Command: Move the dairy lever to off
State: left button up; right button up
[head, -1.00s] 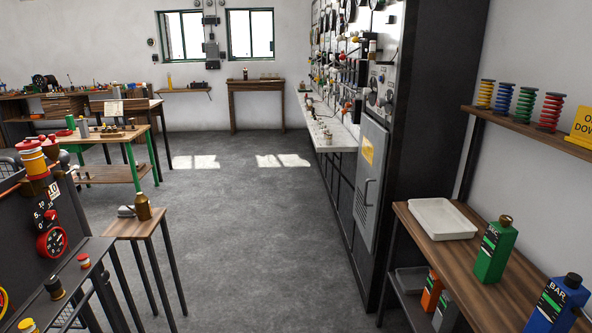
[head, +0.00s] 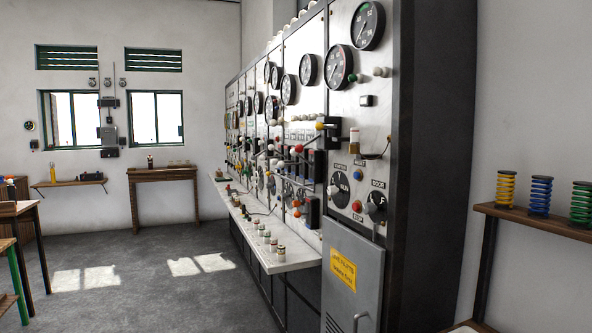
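A long switchboard (head: 342,108) of pale panels runs away from me along the right side, with round gauges, knobs and levers on it. Several levers with coloured ball ends, such as a yellow one (head: 319,126) and a red one (head: 299,148), stick out from the panels. The labels are too small to read, so I cannot tell which lever is the dairy one or how it is set. Neither of my grippers is in view.
A pale shelf (head: 285,262) juts out below the panels. A grey cabinet door (head: 352,285) with a yellow sign is at the near end. A wall shelf (head: 545,228) with coloured coils is at right. The grey floor (head: 150,300) left of the board is clear.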

aim_at(294, 153)
jog(key=i+j+z, duration=0.1)
jog(key=j, duration=0.25)
jog(key=i+j+z, duration=0.1)
jog(key=j, duration=0.25)
jog(key=i+j+z, duration=0.1)
jog(key=j, duration=0.25)
jog(key=i+j+u, duration=0.15)
jog(key=i, duration=0.5)
